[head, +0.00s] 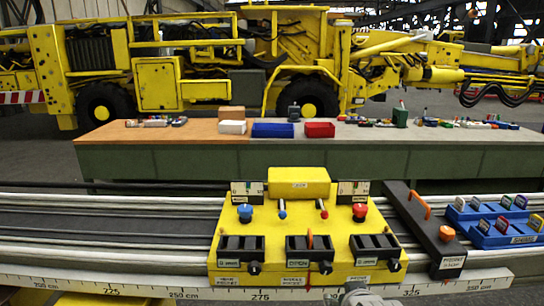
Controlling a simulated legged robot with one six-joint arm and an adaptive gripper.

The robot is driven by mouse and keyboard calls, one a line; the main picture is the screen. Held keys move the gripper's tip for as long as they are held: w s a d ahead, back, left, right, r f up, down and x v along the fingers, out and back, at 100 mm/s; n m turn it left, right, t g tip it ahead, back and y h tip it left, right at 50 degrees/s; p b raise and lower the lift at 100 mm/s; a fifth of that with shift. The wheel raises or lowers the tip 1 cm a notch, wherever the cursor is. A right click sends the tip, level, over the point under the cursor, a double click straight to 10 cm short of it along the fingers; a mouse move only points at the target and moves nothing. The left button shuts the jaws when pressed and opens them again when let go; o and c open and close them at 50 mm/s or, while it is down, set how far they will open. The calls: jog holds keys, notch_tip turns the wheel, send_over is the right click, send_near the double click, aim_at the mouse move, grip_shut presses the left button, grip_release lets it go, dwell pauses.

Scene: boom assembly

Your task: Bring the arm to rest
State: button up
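No gripper fingers show in the head view. A small grey rounded piece (358,294) pokes up at the bottom edge, right of centre, in front of the yellow control box. It may be part of my arm, but I cannot tell. Nothing held by my gripper can be seen.
A yellow control box (285,209) with levers and knobs sits on a railed boom with a centimetre scale (180,292). Right of it are a dark clamp bar (425,230) and a blue tray (490,236). Behind stand a long workbench (200,160) and a yellow machine (158,82).

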jog(key=s+r+g, duration=0.2)
jog(key=s, duration=0.6)
jog(key=s+r+g, duration=0.3)
jog(key=s, duration=0.6)
jog(key=shift+s+r+m, duration=0.2)
jog(key=shift+s+m, duration=0.1)
jog(key=shift+m, duration=0.1)
